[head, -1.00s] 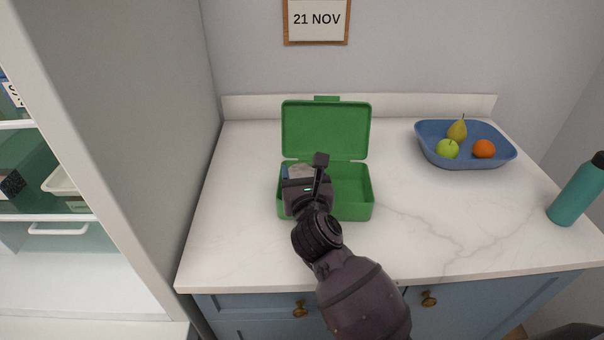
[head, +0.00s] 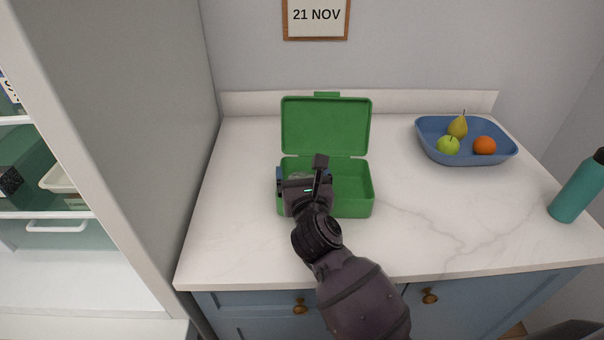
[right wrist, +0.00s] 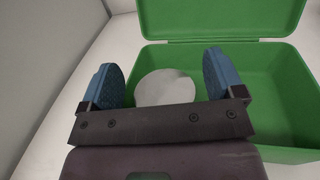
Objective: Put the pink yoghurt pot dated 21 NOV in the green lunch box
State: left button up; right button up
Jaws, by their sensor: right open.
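The green lunch box (head: 357,193) stands open on the counter, its lid (head: 326,126) raised at the back. My right gripper (head: 299,174) is over the left part of the box. In the right wrist view, its two blue finger pads (right wrist: 164,82) stand apart. Between and below them is a pale round top (right wrist: 165,87), apparently a pot's foil lid, at the left inside the box. The pot's sides, colour and date are hidden. My left gripper is not in view.
A blue tray (head: 431,150) with a pear, a green apple and an orange stands at the right. A teal bottle (head: 578,190) is near the right edge. An open fridge (head: 40,265) is at the left. A "21 NOV" sign (head: 317,16) hangs on the wall.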

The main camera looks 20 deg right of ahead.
jog(key=shift+r, duration=0.1)
jog(key=shift+r, duration=0.25)
jog(key=shift+r+p, duration=0.35)
jog(key=shift+r, duration=0.2)
jog(key=s+a, duration=0.2)
jog(key=s, duration=0.9)
jog(key=shift+s+f, duration=0.3)
jog(key=shift+s, duration=0.1)
